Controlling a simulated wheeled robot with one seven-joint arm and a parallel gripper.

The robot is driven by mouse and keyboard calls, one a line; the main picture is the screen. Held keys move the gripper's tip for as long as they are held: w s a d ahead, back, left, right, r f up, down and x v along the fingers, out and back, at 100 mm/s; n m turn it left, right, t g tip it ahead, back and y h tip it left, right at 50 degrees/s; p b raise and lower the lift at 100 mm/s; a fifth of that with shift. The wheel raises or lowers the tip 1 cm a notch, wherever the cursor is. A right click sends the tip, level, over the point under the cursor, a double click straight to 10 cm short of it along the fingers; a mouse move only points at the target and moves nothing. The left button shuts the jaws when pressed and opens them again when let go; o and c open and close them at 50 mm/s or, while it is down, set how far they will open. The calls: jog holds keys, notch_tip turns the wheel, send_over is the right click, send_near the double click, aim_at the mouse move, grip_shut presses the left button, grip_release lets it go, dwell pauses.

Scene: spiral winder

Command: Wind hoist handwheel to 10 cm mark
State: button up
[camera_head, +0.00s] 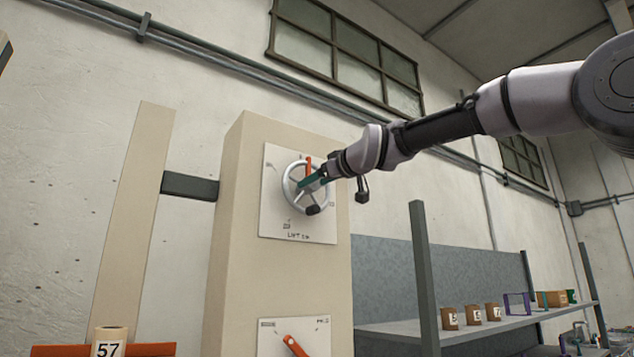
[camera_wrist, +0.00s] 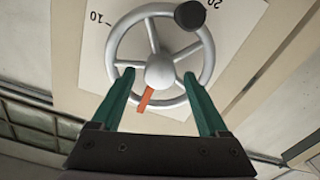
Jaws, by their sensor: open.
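The grey handwheel (camera_head: 294,170) is mounted on a pale panel (camera_head: 270,222) marked "LIFT cm". It also shows in the wrist view (camera_wrist: 112,47), with a dark knob (camera_wrist: 190,15) on its rim near the 20 mark. The 10 mark (camera_wrist: 97,18) lies at the upper left there. A red pointer (camera_wrist: 146,98) points down from the hub in the wrist view, and up in the head view. My gripper (camera_wrist: 159,73) is open, its teal fingers on either side of the hub in front of the wheel. I cannot tell whether they touch it.
The panel is on a beige column (camera_head: 232,240). A lower panel carries an orange lever (camera_head: 294,346). A shelf (camera_head: 480,329) with several small boxes stands to the right.

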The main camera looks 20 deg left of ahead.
grip_shut()
dwell(1.4)
